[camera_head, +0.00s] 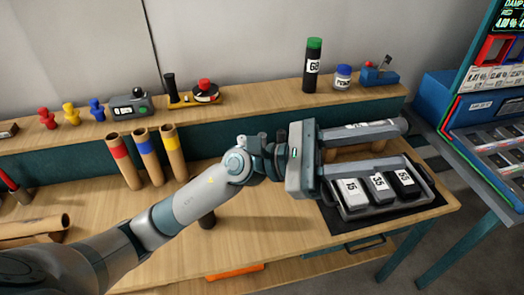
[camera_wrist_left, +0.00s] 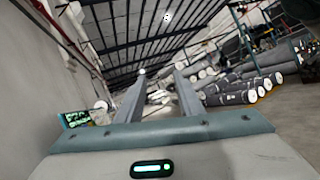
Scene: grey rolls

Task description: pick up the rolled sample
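My left gripper (camera_head: 392,146) reaches in over the right part of the bench, its fingers pointing right above the back of the grey tray. In the left wrist view its two fingers (camera_wrist_left: 160,92) stand apart with nothing held between them. A grey cylinder with a white label (camera_head: 372,125) shows along the upper finger; I cannot tell its exact depth. A brown paper roll (camera_head: 35,228) lies at the left end of the bench, partly cut off by my arm. Which roll is the sample is not marked. My right gripper is out of view.
The grey tray (camera_head: 390,212) holds three labelled blocks on a dark mat. Three cardboard tubes with coloured bands (camera_head: 147,158) stand at the back left. The raised shelf (camera_head: 240,100) carries pegs, a black bottle (camera_head: 313,66) and a jar (camera_head: 343,78).

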